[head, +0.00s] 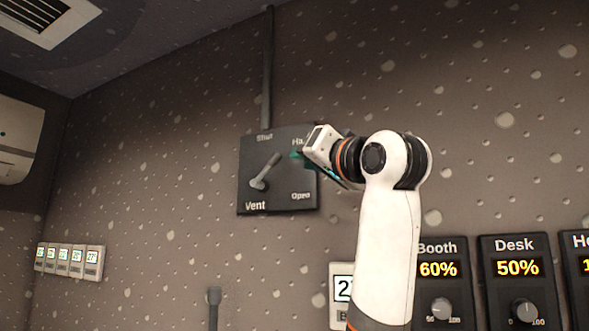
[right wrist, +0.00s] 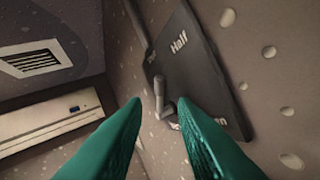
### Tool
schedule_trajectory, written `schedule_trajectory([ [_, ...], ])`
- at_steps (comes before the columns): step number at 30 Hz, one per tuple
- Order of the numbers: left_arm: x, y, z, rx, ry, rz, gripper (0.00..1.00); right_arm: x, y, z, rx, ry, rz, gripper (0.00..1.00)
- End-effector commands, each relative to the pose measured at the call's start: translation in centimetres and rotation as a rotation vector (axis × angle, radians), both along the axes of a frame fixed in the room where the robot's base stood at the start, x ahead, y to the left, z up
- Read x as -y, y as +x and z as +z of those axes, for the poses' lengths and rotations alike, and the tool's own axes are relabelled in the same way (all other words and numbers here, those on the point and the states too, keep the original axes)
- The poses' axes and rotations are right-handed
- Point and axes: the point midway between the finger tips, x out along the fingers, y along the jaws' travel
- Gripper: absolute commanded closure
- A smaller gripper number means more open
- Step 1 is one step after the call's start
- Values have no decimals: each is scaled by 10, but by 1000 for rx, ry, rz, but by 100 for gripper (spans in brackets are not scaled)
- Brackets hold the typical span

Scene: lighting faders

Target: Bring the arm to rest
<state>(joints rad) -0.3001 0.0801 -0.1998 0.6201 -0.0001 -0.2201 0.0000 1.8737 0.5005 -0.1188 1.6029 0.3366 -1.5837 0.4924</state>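The dark Vent panel (head: 300,178) is on the speckled wall, labelled Shut at top, Half at upper right and Open at lower right. Its grey lever (head: 268,170) points up and right, roughly toward Half. My right gripper (head: 298,155) is in front of the panel's right part, beside the lever; my arm partly covers the Half label. In the right wrist view, its two teal fingers (right wrist: 158,105) stand apart with nothing held. The lever (right wrist: 159,93) shows beyond the gap, apart from the fingers. My left gripper is out of view.
Booth (head: 437,270) and Desk (head: 517,268) dial boxes, reading 60% and 50%, are at lower right, with another cut off. A white display unit (head: 341,285) is partly behind my arm. Several small displays (head: 70,260) are at left. A conduit (head: 268,70) rises above the panel.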

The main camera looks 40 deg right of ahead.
Motion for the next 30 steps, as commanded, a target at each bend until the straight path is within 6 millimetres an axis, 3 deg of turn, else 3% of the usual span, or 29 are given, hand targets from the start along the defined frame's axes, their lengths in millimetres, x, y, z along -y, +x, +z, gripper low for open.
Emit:
schedule_trajectory([
  [6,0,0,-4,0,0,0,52,-2,-11,-3,1,1,0,75],
  [23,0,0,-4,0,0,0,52,-3,-6,-6,-8,-3,0,75],
  [26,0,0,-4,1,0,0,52,-9,15,-26,-49,-22,0,75],
  [29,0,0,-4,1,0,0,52,-22,53,-68,-128,-62,0,75],
  [30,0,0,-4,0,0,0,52,-28,70,-91,-168,-82,1,75],
])
